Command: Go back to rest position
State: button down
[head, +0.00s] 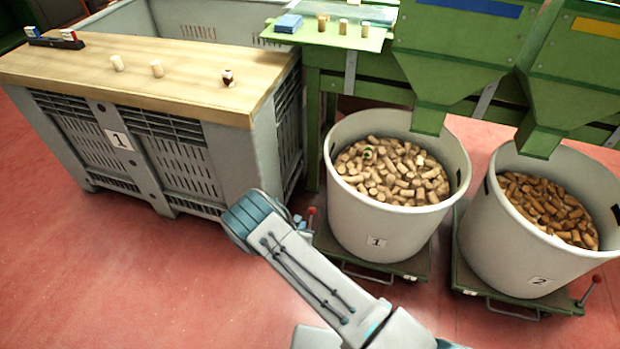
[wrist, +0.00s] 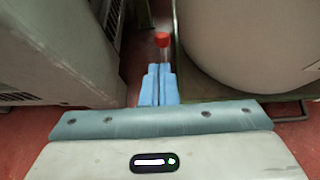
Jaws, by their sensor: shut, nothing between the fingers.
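My gripper shows in the wrist view (wrist: 159,72) as two blue fingers that are shut together with nothing between them. They point down into the gap between the grey crate and the bin marked 1, above the red floor. In the head view my arm reaches up from the bottom, and my gripper (head: 300,219) is mostly hidden behind its end, with a bit of blue showing beside the bin. A red-knobbed lever (wrist: 162,40) appears just beyond the fingertips in the wrist view. I cannot tell whether they touch.
The grey crate (head: 215,170) with a wooden top (head: 120,85) holding several corks stands at left. Bin 1 (head: 375,225) and bin 2 (head: 530,245), full of corks, stand on green dollies at right, under green chutes (head: 440,60). Red floor (head: 130,270) is free at front left.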

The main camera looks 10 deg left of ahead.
jog(key=w+d+r+m+h+p, duration=0.1)
jog(key=w+d+r+m+h, duration=0.15)
jog(key=r, duration=0.45)
jog(key=w+d+r+m+g+h+p, duration=0.1)
jog(key=d+r+m+p, duration=0.1)
jog(key=d+r+m, duration=0.35)
jog(key=w+d+r+m+h+p, duration=0.1)
jog(key=w+d+r+h, duration=0.1)
jog(key=r, duration=0.6)
jog(key=s+d+r+m+g+h+p, duration=0.1)
jog(key=s+d+r+m+g+p, duration=0.1)
jog(key=d+r+m, duration=0.55)
jog(key=s+d+r+m+g+h+p, duration=0.1)
jog(key=s+d+r+m+g, duration=0.2)
jog(key=r, duration=0.8)
jog(key=s+d+r+m+g+y+p, duration=0.1)
jog(key=s+d+r+m+g+p, duration=0.1)
jog(key=s+d+r+m, duration=0.45)
jog(key=s+d+r+m+g+y+p, duration=0.1)
jog(key=s+d+r+y+p, duration=0.15)
jog(key=s+r, duration=0.5)
jog(key=s+r+m+y+p, duration=0.5)
jog(key=s+r+m, duration=0.3)
jog(key=s+r, duration=0.4)
jog(key=shift+s+a, duration=0.4)
jog(key=shift+s, duration=0.35)
